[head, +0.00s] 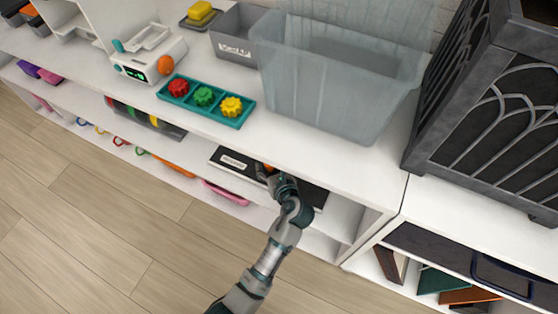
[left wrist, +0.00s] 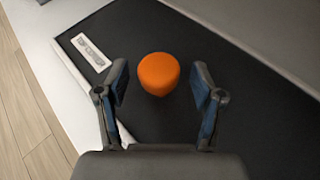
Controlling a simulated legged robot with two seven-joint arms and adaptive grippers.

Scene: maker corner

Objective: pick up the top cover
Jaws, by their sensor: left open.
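A flat black panel (head: 314,195) with a white label (head: 233,162) lies on the shelf below the white top; I take it for the top cover. It fills much of the left wrist view (left wrist: 255,115). A rounded orange knob (left wrist: 159,74) stands on it; I cannot tell whether it is fixed there. My left gripper (head: 271,176) reaches in over the panel. In the left wrist view its fingers (left wrist: 162,80) are open, one on each side of the knob, with gaps visible. In the head view the gripper hides most of the knob. My right gripper is not in view.
The white top (head: 290,142) overhangs the shelf. On it stand a grey translucent bin (head: 330,85), a teal tray (head: 240,121) with coloured gears and a white device (head: 150,55). A pink item (head: 226,192) lies lower down. A dark lattice-sided box (head: 490,130) stands right.

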